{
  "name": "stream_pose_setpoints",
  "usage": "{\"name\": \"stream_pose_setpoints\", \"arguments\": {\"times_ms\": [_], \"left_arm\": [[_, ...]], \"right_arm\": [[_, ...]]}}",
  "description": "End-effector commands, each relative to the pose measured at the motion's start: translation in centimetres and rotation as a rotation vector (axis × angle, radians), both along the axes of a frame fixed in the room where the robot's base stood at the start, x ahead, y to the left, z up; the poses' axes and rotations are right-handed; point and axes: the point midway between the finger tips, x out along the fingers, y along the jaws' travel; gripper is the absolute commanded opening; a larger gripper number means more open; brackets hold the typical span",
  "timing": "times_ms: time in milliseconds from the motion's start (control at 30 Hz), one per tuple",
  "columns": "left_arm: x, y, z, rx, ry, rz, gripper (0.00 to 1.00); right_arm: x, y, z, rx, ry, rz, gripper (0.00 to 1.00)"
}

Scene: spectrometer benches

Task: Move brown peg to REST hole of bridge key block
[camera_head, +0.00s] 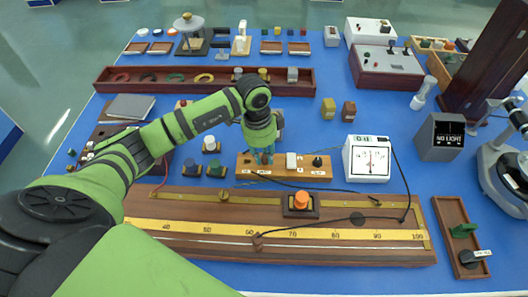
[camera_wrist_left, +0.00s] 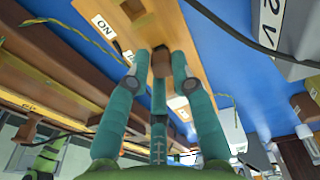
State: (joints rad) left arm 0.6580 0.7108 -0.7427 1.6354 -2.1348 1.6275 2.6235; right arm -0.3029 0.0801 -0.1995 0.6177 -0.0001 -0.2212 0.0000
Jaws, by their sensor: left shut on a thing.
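The bridge key block (camera_head: 326,171) is a light wooden block in the middle of the table, with small white labels. In the left wrist view the block (camera_wrist_left: 172,28) runs behind my fingers and a label reads ON. My left gripper (camera_head: 263,158) is over the left part of the block. In the wrist view the gripper (camera_wrist_left: 159,75) is shut on the brown peg (camera_wrist_left: 161,62), which shows between its teal fingertips. The peg's lower end and the hole under it are hidden. In the head view the gripper covers the peg. My right gripper is not in view.
A white meter (camera_head: 368,158) is to the right. The long scale board (camera_head: 350,240) lies in front, with cables. Small dark-based posts (camera_head: 216,168) stand to the left.

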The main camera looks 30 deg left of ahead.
Motion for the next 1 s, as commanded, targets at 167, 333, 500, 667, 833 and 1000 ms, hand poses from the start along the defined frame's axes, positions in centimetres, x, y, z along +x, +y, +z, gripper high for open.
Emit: {"name": "stream_pose_setpoints", "arguments": {"times_ms": [167,333,500,667,833,1000], "left_arm": [[0.0,0.0,-0.4,0.000,0.000,0.000,0.02],[0.0,0.0,-0.4,0.000,0.000,0.000,0.02],[0.0,0.0,-0.4,0.000,0.000,0.000,0.52],[0.0,0.0,-0.4,0.000,0.000,0.000,0.52],[0.0,0.0,-0.2,0.000,-0.001,0.000,0.52],[0.1,0.3,1.8,-0.001,-0.005,0.000,0.52]], "right_arm": [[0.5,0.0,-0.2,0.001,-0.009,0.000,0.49],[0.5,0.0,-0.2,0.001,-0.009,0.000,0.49],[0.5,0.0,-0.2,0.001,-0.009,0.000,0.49],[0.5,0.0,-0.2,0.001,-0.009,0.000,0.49],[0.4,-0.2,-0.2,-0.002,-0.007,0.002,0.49],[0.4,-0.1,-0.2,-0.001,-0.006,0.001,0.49]]}}
